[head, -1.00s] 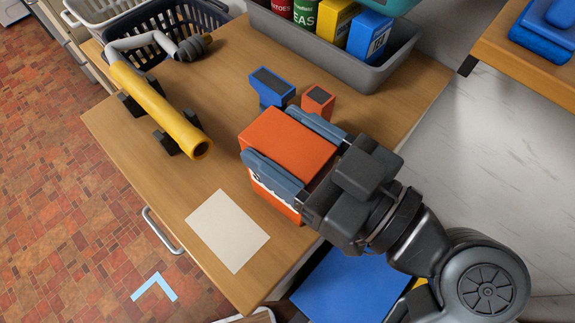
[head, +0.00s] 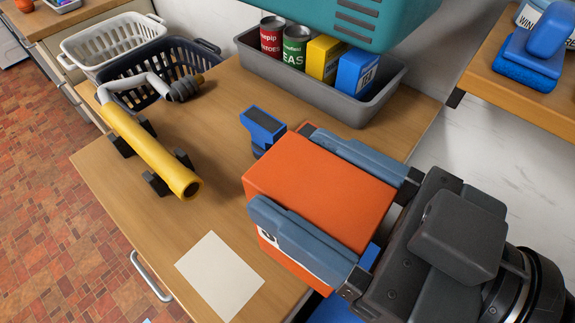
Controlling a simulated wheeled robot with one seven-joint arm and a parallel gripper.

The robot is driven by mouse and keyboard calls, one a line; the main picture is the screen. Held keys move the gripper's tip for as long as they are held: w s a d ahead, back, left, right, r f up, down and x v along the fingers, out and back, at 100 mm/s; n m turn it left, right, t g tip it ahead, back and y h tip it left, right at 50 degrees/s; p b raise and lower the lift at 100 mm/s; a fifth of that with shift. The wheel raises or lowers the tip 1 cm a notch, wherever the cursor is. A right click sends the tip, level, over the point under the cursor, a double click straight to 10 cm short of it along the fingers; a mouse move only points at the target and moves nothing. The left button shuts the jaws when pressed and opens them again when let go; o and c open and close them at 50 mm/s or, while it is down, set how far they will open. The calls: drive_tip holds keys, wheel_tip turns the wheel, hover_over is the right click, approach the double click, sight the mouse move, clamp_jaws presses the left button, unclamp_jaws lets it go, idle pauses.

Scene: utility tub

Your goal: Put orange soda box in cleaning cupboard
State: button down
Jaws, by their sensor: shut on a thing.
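The orange soda box (head: 318,185) is a large orange block with a white printed side, right of the middle in the head view. My gripper (head: 305,180) is shut on it, with one blue-grey finger along each of two opposite sides. The box appears held above the wooden counter (head: 150,205); its underside is hidden. I cannot pick out the cleaning cupboard for certain in this view.
A blue object with a dark top (head: 262,128) stands just behind the box. A yellow tube (head: 150,150) rests on black supports at left. A grey bin (head: 375,100) holds cans and boxes. A teal thing (head: 350,20) hangs above. Paper (head: 220,275) lies in front.

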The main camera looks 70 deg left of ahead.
drive_tip(key=w+d+r, duration=0.1)
drive_tip(key=d+r, duration=0.2)
drive_tip(key=d, duration=0.3)
drive_tip(key=shift+r, duration=0.4)
